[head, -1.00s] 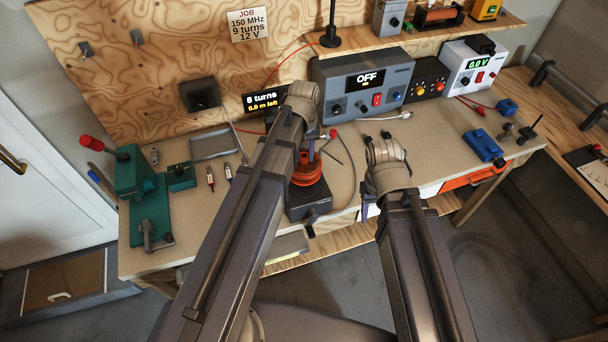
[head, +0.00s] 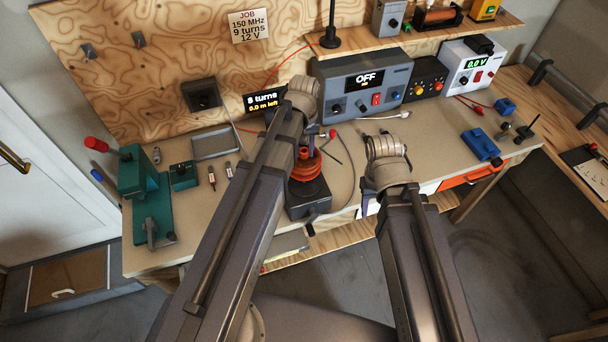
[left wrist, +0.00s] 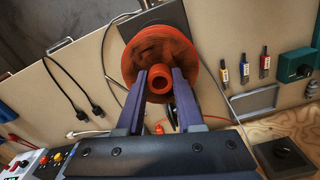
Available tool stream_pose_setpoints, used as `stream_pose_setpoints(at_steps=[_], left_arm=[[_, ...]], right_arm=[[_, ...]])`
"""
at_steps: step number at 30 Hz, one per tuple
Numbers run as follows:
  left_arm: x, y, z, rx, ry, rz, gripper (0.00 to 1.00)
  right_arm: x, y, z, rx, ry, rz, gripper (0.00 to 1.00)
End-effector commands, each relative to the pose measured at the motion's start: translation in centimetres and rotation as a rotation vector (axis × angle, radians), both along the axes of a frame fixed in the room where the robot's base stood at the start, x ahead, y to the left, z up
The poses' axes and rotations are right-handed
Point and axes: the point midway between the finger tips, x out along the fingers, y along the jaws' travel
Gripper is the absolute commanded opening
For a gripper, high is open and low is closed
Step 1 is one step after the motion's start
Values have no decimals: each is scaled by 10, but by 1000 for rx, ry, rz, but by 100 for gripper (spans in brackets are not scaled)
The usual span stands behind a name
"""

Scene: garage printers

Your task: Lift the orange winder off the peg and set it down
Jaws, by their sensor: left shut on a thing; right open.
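The orange winder (head: 306,166) is at the dark winding base (head: 309,197) near the bench's front edge. In the left wrist view the winder (left wrist: 165,50) fills the upper middle, its round flange facing me. My left gripper (left wrist: 160,80) is shut on the winder's hub, one finger on each side. In the head view my left forearm and wrist hide most of that grip. The peg is hidden, so I cannot tell how far the winder sits on it. My right gripper (head: 386,143) is open and empty to the right of the base, its fingers mostly hidden by its wrist.
A teal press (head: 150,205) with a red-tipped lever stands at the left, beside a grey tray (head: 215,143). Grey power units (head: 362,90) line the back. A blue tool (head: 482,146) lies at the right. Bare bench lies right of my right wrist. Loose cables lie behind the base.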

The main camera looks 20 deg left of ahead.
Motion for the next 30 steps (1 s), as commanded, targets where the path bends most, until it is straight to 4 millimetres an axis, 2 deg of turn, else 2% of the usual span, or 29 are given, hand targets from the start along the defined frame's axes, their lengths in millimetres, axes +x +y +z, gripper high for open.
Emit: stream_pose_setpoints(at_steps=[1, 13, 24, 30], left_arm=[[0, 0, 7, 0, 0, 0, 0], [0, 0, 29, 0, 0, 0, 0], [0, 0, 29, 0, 0, 0, 0], [-5, 9, 29, 0, 0, 3, 0]], right_arm=[[0, 0, 7, 0, 0, 0, 50], [0, 0, 29, 0, 0, 0, 50], [0, 0, 29, 0, 0, 0, 50], [0, 0, 29, 0, 0, 0, 50]])
